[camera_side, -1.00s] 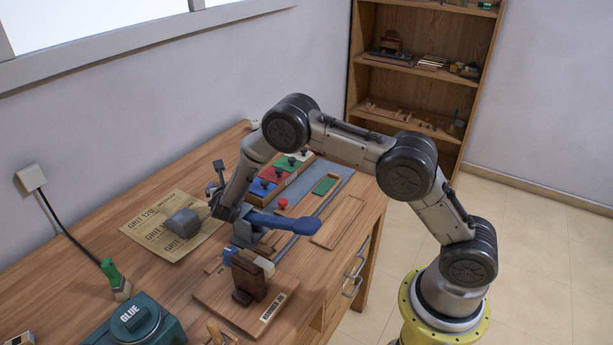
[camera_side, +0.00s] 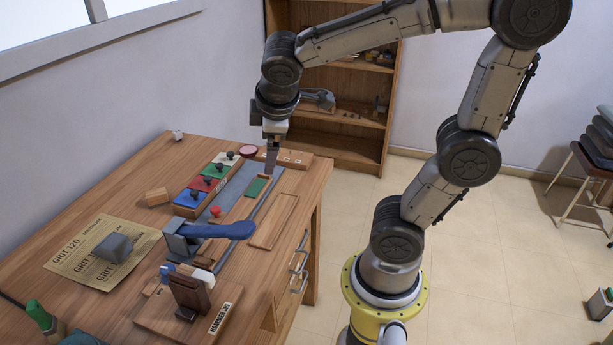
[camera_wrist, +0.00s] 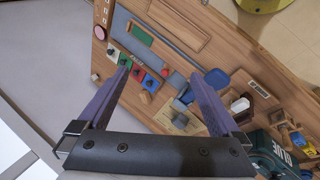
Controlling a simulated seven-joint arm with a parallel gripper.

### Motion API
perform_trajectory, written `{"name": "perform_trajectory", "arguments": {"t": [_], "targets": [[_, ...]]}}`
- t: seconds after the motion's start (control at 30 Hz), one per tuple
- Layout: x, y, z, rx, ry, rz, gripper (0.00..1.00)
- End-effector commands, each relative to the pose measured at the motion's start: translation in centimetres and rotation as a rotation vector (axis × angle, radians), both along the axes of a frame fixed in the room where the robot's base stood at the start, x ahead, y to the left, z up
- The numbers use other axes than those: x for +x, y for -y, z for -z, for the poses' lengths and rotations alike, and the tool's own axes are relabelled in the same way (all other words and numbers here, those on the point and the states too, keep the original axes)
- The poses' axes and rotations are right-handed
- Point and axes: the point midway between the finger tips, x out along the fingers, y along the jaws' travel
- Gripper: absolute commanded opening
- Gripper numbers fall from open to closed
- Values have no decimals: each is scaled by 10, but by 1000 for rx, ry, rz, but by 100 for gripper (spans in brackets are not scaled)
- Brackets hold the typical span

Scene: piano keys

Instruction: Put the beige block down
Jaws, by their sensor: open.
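The beige block also shows in the wrist view (camera_wrist: 240,104), right of my fingers. My gripper (camera_side: 271,162) is above the far part of the bench, well away from the jig. In the wrist view my gripper's two purple fingers (camera_wrist: 163,75) are wide apart with nothing between them.
Knobbed blocks in white, green, red and blue (camera_side: 190,197) stand in a row near my gripper. A loose wooden block (camera_side: 157,197) lies left of them. A blue-handled tool (camera_side: 215,230) spans the near middle. Grit paper (camera_side: 103,252) holds a grey block (camera_side: 114,247).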

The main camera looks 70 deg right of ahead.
Motion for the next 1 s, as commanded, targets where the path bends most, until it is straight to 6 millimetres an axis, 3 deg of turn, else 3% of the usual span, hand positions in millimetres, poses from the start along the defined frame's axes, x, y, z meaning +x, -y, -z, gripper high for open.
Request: {"name": "perform_trajectory", "arguments": {"t": [0.03,0.1,0.3,0.5,1.0], "targets": [[-22,-10,-2,84,53,58,100],[-46,-26,-1,204,110,131,100],[-89,-61,3,454,215,263,100],[-100,-73,6,533,241,301,100],[-99,-73,5,531,240,299,100]]}}
